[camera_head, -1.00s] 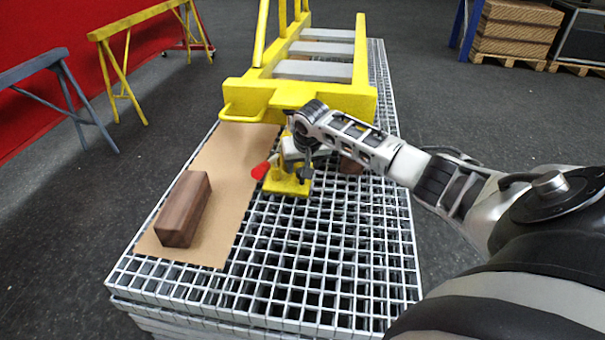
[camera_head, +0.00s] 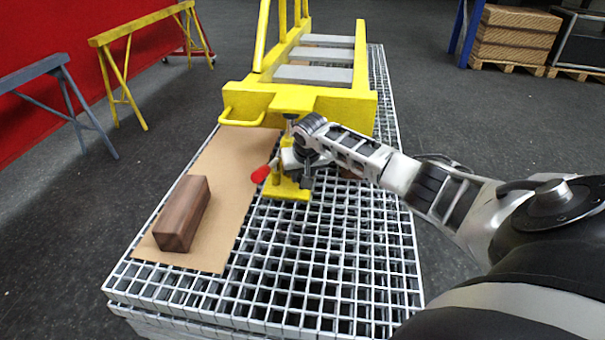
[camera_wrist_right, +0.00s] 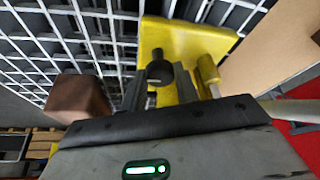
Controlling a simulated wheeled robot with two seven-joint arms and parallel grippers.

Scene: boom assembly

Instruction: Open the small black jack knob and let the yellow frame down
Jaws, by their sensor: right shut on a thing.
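The yellow frame (camera_head: 250,101) lies over the grating with its front crossbar raised. A yellow jack stands under the crossbar; its top plate (camera_head: 292,103) meets the crossbar and its base (camera_head: 287,191) rests on the grating. A red-ended lever (camera_head: 261,174) sticks out to the left. My right gripper (camera_head: 304,180) is low at the jack's side. In the right wrist view the small black knob (camera_wrist_right: 158,68) sits between the fingers of the right gripper (camera_wrist_right: 159,85), which is shut on it. The yellow base (camera_wrist_right: 185,45) shows beyond. My left gripper is out of view.
A dark wooden block (camera_head: 183,212) lies on a cardboard sheet (camera_head: 225,185) at the left of the grating (camera_head: 330,270). Another brown block (camera_wrist_right: 75,97) is close to the right gripper. Trestles (camera_head: 120,75) stand on the floor at left. The near grating is clear.

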